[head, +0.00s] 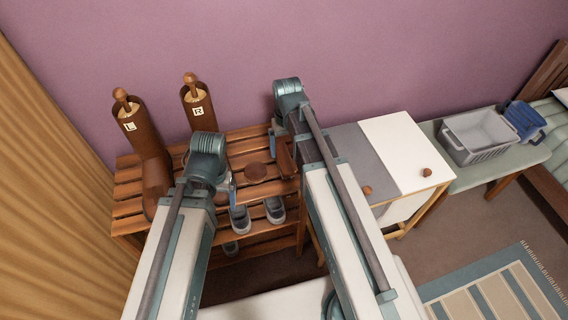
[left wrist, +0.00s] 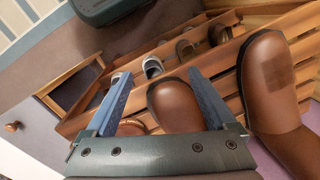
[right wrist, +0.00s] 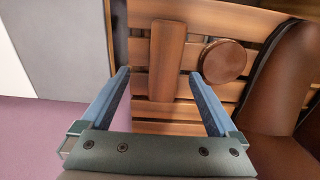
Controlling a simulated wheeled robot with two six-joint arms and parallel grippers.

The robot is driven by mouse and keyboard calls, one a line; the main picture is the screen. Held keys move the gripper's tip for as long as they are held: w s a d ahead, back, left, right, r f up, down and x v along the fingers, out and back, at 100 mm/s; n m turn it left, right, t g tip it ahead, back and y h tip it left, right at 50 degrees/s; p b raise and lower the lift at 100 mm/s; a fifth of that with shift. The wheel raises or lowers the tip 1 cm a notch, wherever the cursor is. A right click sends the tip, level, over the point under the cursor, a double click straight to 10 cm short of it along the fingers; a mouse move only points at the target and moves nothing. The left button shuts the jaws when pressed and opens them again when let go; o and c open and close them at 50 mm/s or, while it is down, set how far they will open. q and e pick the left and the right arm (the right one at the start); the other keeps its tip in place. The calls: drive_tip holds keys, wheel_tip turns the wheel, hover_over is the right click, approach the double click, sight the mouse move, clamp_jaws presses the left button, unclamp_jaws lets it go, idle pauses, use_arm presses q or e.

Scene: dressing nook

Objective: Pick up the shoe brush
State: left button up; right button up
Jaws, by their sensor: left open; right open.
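The shoe brush, an oblong of brown wood, lies on the slatted top of the shoe rack. It shows in the head view (head: 286,157), partly hidden by my right arm, and in the right wrist view (right wrist: 167,60). My right gripper (right wrist: 157,98) is open and empty above the rack, with the brush in line between its fingers, seemingly apart from it. In the head view the right gripper (head: 276,138) is mostly hidden. My left gripper (head: 229,188) is open over the rack, left of the brush. In the left wrist view a brown boot toe shows between its fingers (left wrist: 162,92).
A round brown tin (head: 255,172) lies left of the brush. Two tall boots marked L (head: 135,130) and R (head: 199,108) stand on the rack (head: 128,190). Grey shoes (head: 274,209) sit below. A white-topped cabinet (head: 395,150) stands right; a grey basket (head: 478,135) sits on a bench.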

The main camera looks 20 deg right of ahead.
sight(284, 157)
drive_tip(key=shift+f, duration=0.1)
drive_tip(key=f+b, duration=0.5)
drive_tip(key=shift+w+a, duration=0.2)
drive_tip(key=shift+a, duration=0.2)
clamp_jaws()
drive_tip(key=shift+r, duration=0.1)
